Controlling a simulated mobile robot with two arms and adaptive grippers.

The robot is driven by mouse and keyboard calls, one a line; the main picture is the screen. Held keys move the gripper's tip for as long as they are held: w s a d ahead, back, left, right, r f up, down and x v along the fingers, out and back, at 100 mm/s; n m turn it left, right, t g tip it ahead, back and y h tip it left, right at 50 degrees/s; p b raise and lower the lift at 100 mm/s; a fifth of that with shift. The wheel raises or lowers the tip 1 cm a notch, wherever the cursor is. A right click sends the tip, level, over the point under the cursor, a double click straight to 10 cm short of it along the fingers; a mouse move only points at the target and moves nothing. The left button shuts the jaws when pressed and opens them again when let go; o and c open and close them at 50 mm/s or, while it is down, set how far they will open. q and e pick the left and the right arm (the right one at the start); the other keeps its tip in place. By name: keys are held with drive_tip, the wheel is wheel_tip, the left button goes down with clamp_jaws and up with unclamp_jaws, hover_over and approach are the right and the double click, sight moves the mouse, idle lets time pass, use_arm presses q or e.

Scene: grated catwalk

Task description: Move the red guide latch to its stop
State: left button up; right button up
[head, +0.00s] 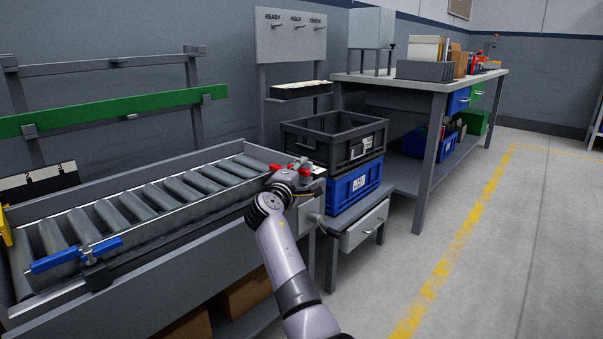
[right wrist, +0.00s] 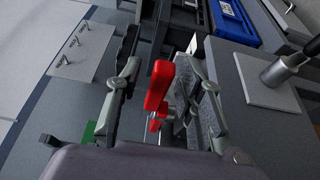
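The red guide latch (head: 280,167) sits at the far right end of the roller conveyor (head: 130,215), partly hidden behind my right gripper (head: 303,172). In the right wrist view the red latch (right wrist: 157,88) lies between the two fingers of my right gripper (right wrist: 162,50). The fingers stand apart, with visible space on either side of the latch; I see no clear contact. The stop cannot be made out. My left gripper is in neither view.
A blue handle (head: 75,256) is on the conveyor's near left side. A black crate (head: 335,140) stands on a blue crate (head: 355,184) just beyond my right gripper. A workbench (head: 425,84) is behind. The floor (head: 500,240) at right is clear.

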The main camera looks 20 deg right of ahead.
drive_tip(key=shift+a, duration=0.1)
drive_tip(key=v, duration=0.7)
drive_tip(key=shift+s, duration=0.25)
drive_tip(key=shift+a, duration=0.1)
